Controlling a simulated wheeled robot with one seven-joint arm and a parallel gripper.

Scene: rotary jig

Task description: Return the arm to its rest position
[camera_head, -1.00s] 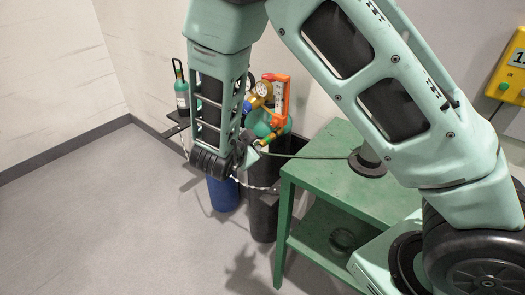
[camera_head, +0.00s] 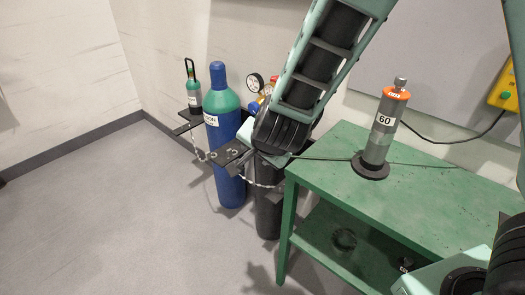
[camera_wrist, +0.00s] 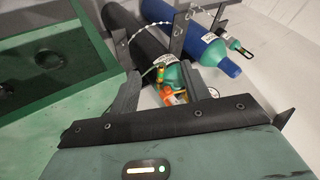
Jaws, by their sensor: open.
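My arm (camera_head: 325,50) reaches down from the top of the head view, and its dark wrist (camera_head: 285,130) is in front of the gas cylinders and beside the green table's left edge. In the wrist view my gripper (camera_wrist: 158,88) has its two grey fingers apart, with nothing held between them. The cylinders lie beyond the fingers in that view. In the head view the fingers are hard to make out against the dark brackets, and the wrist hides part of the black cylinder's top.
A blue cylinder (camera_head: 223,150) with a green shoulder and a black cylinder (camera_head: 268,205) stand chained by the wall. A small green bottle (camera_head: 194,95) sits on a shelf. The green table (camera_head: 335,175) carries a grey post marked 60 (camera_head: 378,135). Floor at left is clear.

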